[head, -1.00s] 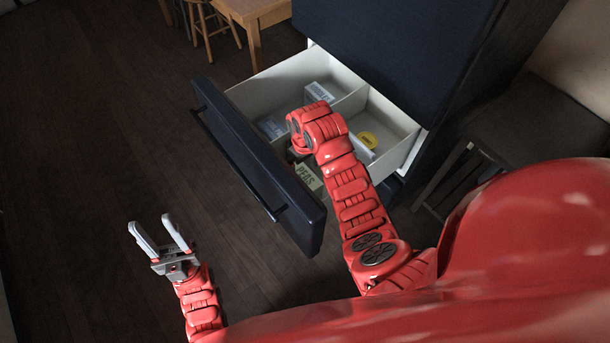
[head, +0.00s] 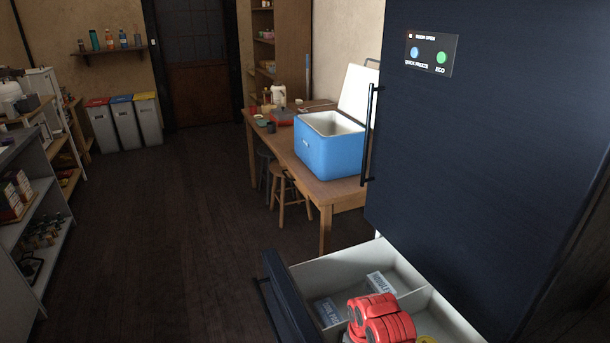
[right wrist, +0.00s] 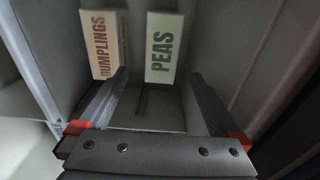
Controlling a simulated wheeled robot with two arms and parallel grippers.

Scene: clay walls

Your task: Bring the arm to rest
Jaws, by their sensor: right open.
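My right arm (head: 380,318) reaches into the open bottom drawer (head: 283,300) of a dark blue fridge-freezer in the head view. Its gripper is hidden there. In the right wrist view my right gripper (right wrist: 160,75) is open, with nothing between its fingers. A box marked PEAS (right wrist: 163,48) and a box marked DUMPLINGS (right wrist: 105,43) lie beyond the fingertips, apparently inside the drawer. I cannot tell how close the fingertips are to them. My left gripper is out of view.
The drawer walls and divider (head: 413,295) surround my right arm. Other packages (head: 380,283) lie in the drawer. The fridge-freezer (head: 460,150) rises above at the right. A wooden table (head: 322,190) with a blue cooler (head: 330,150), its lid open, stands behind. The floor at left is clear.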

